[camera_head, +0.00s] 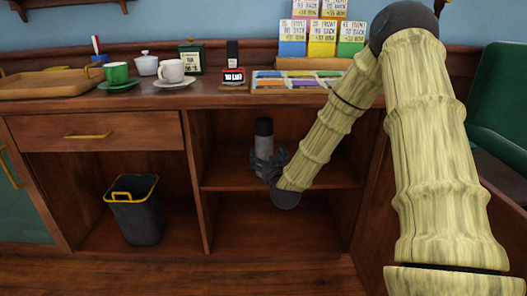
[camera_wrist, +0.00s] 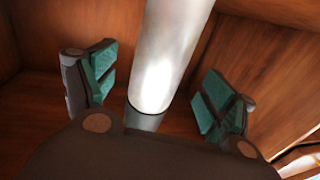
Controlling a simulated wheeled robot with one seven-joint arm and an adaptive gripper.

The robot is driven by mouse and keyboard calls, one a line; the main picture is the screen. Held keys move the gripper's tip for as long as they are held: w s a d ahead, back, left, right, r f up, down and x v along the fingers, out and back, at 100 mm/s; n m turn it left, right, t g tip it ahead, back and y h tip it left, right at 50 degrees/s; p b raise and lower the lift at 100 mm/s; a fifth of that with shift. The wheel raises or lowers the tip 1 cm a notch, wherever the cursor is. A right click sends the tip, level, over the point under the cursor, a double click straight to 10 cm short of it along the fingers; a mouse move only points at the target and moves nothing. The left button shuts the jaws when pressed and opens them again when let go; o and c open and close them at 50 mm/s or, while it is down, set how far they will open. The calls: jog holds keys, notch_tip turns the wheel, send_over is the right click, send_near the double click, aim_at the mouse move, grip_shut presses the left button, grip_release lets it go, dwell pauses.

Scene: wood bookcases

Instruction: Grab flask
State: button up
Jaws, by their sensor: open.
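The flask (camera_head: 264,142) stands upright on the middle shelf inside the bookcase, a grey cylinder with a dark cap. My gripper (camera_head: 266,166) is at the flask's lower part, at the end of my arm reaching in from the right. In the wrist view the flask (camera_wrist: 168,62) is a shiny silver cylinder with a darker grey band at its near end. My gripper's green-padded fingers (camera_wrist: 160,92) are spread wide, one on each side of the flask, with a gap on both sides. My gripper's palm hides part of the view below the flask.
The shelf (camera_head: 225,178) has free room left and right of the flask, under the counter. Side panels and the counter edge bound the opening. A dark bin (camera_head: 136,215) stands in the left bay. Cups, a tray (camera_head: 45,86) and cards line the counter top.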

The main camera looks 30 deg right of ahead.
aim_at(264, 148)
jog(key=shift+b+x, duration=1.45)
jog(key=shift+x, duration=1.1)
jog(key=shift+r, duration=0.1)
jog(key=c, duration=1.3)
jog(key=shift+c, duration=0.4)
jog(key=shift+r, duration=0.1)
